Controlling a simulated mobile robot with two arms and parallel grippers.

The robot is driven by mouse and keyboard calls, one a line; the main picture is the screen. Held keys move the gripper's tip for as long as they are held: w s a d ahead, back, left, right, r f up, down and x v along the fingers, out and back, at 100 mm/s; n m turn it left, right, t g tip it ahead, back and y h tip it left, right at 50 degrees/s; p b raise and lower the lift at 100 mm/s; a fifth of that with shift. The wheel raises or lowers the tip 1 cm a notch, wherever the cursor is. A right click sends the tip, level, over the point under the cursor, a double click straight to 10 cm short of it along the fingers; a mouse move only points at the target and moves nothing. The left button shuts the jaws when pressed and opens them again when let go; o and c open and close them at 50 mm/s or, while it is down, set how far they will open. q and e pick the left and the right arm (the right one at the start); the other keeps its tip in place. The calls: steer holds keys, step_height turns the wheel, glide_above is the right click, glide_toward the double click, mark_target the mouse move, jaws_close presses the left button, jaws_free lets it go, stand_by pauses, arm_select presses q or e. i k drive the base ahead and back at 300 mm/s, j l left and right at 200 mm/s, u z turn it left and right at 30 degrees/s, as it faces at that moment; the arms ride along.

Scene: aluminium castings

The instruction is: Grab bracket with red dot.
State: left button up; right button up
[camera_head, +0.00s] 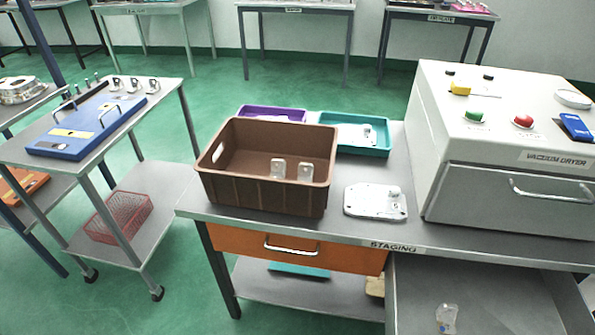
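Two small light metal brackets (291,171) stand inside the brown crate (262,196) on the staging table. A small pale metal part (446,317) lies in the open grey drawer at the bottom right. Several brackets (135,85) stand along the back of the left cart. Pale parts (368,135) lie in the teal tray (345,151). I cannot make out a red dot on any bracket at this size. Neither of my grippers is in view.
The vacuum dryer (500,150) fills the table's right side. A grey plate casting (375,201) lies between it and the crate. A purple tray (272,113) is behind the crate. The open drawer (510,300) juts out below the table. Green floor is clear between cart and table.

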mark_target(279, 171)
steer(key=i+j+z, duration=0.15)
steer(key=j+z, duration=0.7)
steer(key=j, duration=0.15)
